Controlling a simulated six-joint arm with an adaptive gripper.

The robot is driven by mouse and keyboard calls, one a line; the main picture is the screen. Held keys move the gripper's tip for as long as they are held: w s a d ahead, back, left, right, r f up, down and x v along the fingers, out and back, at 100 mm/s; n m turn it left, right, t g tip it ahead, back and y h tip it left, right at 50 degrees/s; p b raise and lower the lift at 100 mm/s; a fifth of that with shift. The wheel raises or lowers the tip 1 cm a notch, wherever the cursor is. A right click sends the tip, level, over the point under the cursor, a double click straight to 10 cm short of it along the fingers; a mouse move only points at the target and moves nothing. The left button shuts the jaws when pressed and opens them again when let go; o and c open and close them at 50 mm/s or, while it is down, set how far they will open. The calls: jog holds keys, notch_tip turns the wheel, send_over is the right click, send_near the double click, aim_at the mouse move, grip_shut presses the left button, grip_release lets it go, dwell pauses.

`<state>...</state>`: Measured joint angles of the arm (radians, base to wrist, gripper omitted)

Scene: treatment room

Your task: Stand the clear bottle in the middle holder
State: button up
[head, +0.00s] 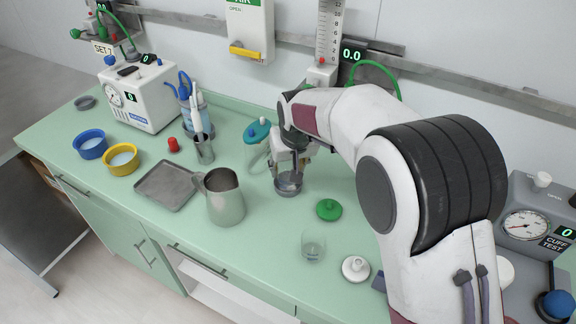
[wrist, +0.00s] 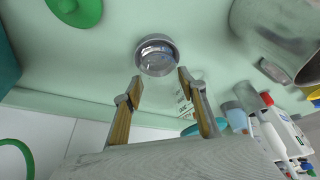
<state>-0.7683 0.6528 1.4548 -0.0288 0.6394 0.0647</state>
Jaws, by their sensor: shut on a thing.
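My gripper (head: 290,170) points down over the counter, its fingers a bottle's width apart around a clear item that I take for the clear bottle. The bottle (wrist: 157,53) shows in the wrist view just beyond the fingertips (wrist: 160,84), inside the rim of a round grey metal holder (wrist: 141,62). In the head view this holder (head: 288,192) is directly below the gripper. The bottle's outline is faint, and I cannot tell whether its base touches the holder's floor. A blue ring holder (head: 90,153) and a yellow ring holder (head: 122,168) stand at the left.
A green lid (head: 328,209), a clear glass (head: 312,248) and a white lid (head: 355,268) lie in front of the gripper. A steel jug (head: 224,200) and a grey tray (head: 166,187) are to its left. A steel cup of tools (head: 204,152) stands behind the tray.

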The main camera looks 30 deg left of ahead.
dwell(0.5)
jog(key=o, duration=1.3)
jog(key=shift+r, duration=0.15)
jog(key=shift+r, duration=3.35)
